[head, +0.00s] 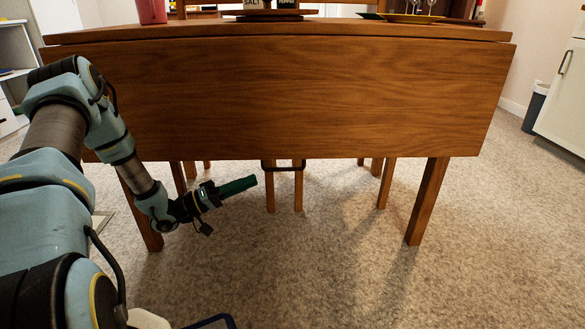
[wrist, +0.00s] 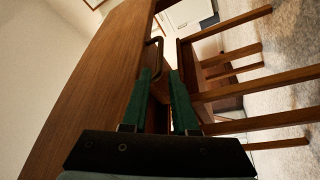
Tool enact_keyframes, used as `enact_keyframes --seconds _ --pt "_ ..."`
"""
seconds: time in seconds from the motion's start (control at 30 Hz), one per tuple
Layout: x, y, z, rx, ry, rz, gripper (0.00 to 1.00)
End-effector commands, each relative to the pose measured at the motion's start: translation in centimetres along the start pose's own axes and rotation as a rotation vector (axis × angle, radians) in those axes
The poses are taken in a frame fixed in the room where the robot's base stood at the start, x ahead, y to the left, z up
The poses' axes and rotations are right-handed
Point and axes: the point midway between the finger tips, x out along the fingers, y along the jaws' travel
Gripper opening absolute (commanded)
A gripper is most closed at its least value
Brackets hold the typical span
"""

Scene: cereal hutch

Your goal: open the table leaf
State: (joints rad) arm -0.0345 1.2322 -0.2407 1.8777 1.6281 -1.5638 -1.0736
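The table leaf (head: 290,95) is a wide brown wooden panel hanging down along the table's near side. A dark bar handle (head: 282,168) shows at the middle of its lower edge. In the wrist view the leaf (wrist: 90,80) fills the left and the handle (wrist: 156,46) lies ahead of the fingertips. My gripper (head: 252,181) is just below the leaf's lower edge, left of the handle, with its green fingers pointing right toward it. In the wrist view my gripper (wrist: 160,72) has its fingers apart with nothing held between them. They appear short of the handle.
Table legs (head: 428,200) and chair legs stand under and behind the leaf. The tabletop (head: 350,30) carries a red cup (head: 151,11), a turntable (head: 268,14) with shakers, and a yellow plate (head: 412,18). A white cabinet (head: 565,100) and dark bin (head: 535,108) are at right.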

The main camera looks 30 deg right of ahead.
Motion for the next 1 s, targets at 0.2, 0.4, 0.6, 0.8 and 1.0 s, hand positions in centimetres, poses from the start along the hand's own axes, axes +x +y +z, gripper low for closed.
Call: enact_keyframes --seconds 0.2,0.4,0.6,0.8,1.0 --pt "3.4 -0.2 0.2 0.003 -0.003 0.001 0.27" --pt "7.1 -0.2 0.2 0.003 -0.003 0.001 0.27" --pt "9.6 -0.2 0.1 0.004 -0.002 -0.001 0.27" --pt "10.3 -0.1 0.0 0.002 0.0 -0.003 0.27" --pt "10.3 -0.1 0.0 0.002 0.0 -0.003 0.27"
